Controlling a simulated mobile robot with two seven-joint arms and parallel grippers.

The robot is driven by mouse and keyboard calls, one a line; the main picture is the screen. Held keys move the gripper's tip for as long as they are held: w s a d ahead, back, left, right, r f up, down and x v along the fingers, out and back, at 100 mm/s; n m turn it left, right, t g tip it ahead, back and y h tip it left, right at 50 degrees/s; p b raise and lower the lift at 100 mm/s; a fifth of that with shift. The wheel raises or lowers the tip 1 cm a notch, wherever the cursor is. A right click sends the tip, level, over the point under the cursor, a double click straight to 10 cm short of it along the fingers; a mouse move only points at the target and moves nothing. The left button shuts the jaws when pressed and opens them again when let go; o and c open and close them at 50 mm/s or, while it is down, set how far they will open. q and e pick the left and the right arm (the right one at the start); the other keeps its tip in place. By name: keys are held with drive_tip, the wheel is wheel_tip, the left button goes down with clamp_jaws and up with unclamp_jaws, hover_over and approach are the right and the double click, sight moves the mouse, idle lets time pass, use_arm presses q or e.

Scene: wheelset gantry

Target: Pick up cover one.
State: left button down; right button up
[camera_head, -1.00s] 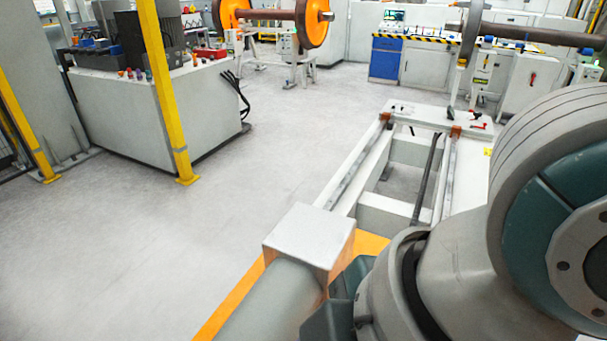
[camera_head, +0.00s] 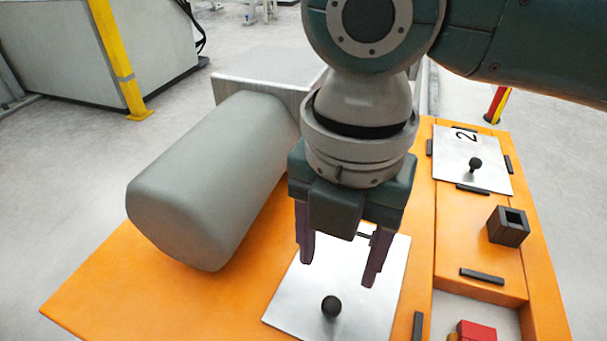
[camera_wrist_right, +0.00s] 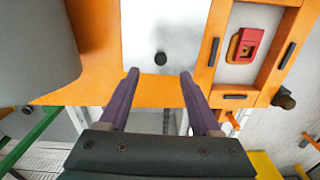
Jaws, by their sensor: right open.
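A silver cover plate (camera_head: 292,305) with a round black knob (camera_head: 331,306) lies on the orange bench; I take it for cover one, though its number is mostly hidden by the gripper. My right gripper (camera_head: 338,273) points down above this plate, its purple fingers apart and empty. In the right wrist view, the plate (camera_wrist_right: 150,28) and its knob (camera_wrist_right: 160,58) show just beyond the fingertips (camera_wrist_right: 160,74), about midway between them. The knob is not held. A second silver cover (camera_head: 450,155), marked 2, with its own black knob, lies to the right. My left gripper is not in view.
A grey rounded block (camera_head: 205,180) lies on the orange bench (camera_head: 110,300) left of the gripper. A black square socket (camera_head: 508,226) stands right. An open recess at the lower right holds a red part (camera_head: 476,331), also seen in the wrist view (camera_wrist_right: 248,44).

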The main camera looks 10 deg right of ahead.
sight(333, 302)
drive_tip(key=f+b, duration=0.1)
drive_tip(key=f, duration=0.4)
drive_tip(key=f+b, duration=0.1)
drive_tip(key=f, duration=0.2)
drive_tip(key=shift+s+b, duration=0.3)
drive_tip(key=shift+b, duration=0.05)
drive_tip(key=shift+r, duration=0.1)
drive_tip(key=shift+c, duration=0.3)
drive_tip(key=c, duration=0.6)
clamp_jaws()
